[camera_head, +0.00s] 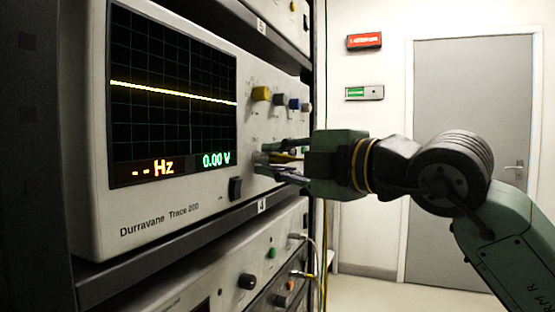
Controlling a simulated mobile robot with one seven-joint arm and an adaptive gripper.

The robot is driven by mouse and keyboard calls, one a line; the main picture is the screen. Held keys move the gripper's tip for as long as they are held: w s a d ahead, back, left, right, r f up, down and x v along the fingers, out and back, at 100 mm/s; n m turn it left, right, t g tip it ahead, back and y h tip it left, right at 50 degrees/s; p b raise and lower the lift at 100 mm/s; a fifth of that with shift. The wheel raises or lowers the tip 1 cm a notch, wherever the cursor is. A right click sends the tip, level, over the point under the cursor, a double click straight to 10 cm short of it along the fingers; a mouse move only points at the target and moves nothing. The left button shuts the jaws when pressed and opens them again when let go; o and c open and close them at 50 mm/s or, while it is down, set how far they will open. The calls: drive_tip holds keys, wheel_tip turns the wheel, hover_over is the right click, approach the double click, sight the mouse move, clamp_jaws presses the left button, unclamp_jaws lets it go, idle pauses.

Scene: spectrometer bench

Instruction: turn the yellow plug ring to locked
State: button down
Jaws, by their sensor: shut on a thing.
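My gripper (268,160) is at the lower right of the oscilloscope (82,170), its fingers reaching left to the front panel. It is shut on the yellow plug ring (284,157), which shows only in part between the fingers, close to the panel. A metal connector (261,157) shows at the panel by the fingertips. The fingers hide most of the ring, and I cannot tell its turn position. The screen shows a flat, slightly sloping yellow trace, "-- Hz" and "0.00 V".
A yellow knob (261,94) and grey, blue and white knobs sit just above my gripper. A black rocker switch (235,188) is below left. Another instrument with a black knob (246,282) and cables stands below. Free room lies to the right, before the grey door (470,110).

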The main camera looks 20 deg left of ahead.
drive_tip(key=c, duration=1.5)
unclamp_jaws()
drive_tip(key=shift+o, duration=0.2)
drive_tip(key=v, duration=1.2)
